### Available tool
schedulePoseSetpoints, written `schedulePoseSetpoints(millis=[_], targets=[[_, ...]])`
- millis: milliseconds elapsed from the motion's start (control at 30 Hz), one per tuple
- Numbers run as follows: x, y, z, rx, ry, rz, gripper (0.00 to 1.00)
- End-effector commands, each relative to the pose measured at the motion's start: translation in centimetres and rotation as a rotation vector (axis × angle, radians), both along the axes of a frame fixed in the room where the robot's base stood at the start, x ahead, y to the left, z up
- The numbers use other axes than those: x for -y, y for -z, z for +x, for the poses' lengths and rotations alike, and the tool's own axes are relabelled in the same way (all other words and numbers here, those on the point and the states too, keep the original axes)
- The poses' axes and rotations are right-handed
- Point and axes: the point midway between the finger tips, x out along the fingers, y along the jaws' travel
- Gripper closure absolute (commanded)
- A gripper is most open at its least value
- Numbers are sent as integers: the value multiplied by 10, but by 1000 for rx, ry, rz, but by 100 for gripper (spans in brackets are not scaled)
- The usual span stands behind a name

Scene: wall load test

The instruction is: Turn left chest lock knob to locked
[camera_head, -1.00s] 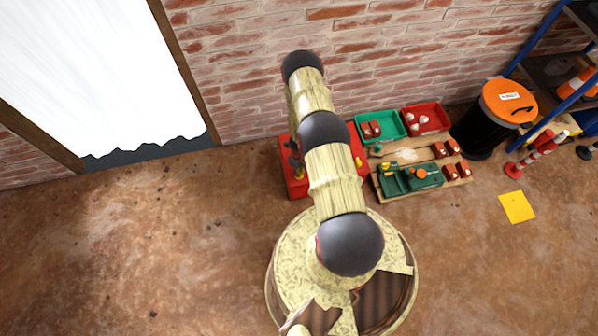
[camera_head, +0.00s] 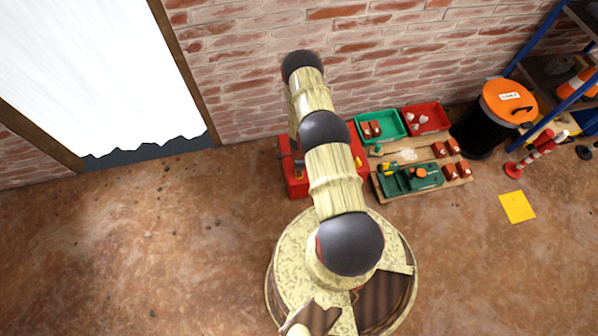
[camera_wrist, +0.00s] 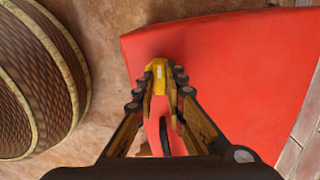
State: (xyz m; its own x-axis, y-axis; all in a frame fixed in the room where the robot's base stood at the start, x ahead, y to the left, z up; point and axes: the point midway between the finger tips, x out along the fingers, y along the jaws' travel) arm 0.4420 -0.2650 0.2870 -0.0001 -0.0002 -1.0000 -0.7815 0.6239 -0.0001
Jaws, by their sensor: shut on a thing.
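The red chest (camera_head: 296,180) stands on the floor against the brick wall in the head view, mostly covered by my arm. In the wrist view its red surface (camera_wrist: 240,70) fills the right side. A yellow lock knob (camera_wrist: 159,72) is between the fingertips of my gripper (camera_wrist: 160,84). The fingers are shut on it from both sides. The knob's pointer and any lock marks cannot be made out. In the head view my gripper is hidden behind my arm.
Right of the chest are a green tray (camera_head: 360,121), a red tray (camera_head: 443,112) and a wooden board (camera_head: 465,181) with tools and red blocks. A black bin with an orange lid (camera_head: 507,101) stands further right. The floor at left is clear.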

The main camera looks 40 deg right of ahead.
Motion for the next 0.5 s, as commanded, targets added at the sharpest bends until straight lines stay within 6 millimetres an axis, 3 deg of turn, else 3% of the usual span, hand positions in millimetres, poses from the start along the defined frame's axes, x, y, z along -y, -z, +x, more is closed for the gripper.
schedulePoseSetpoints(millis=[500], targets=[[0,0,0,0,-139,0,100]])
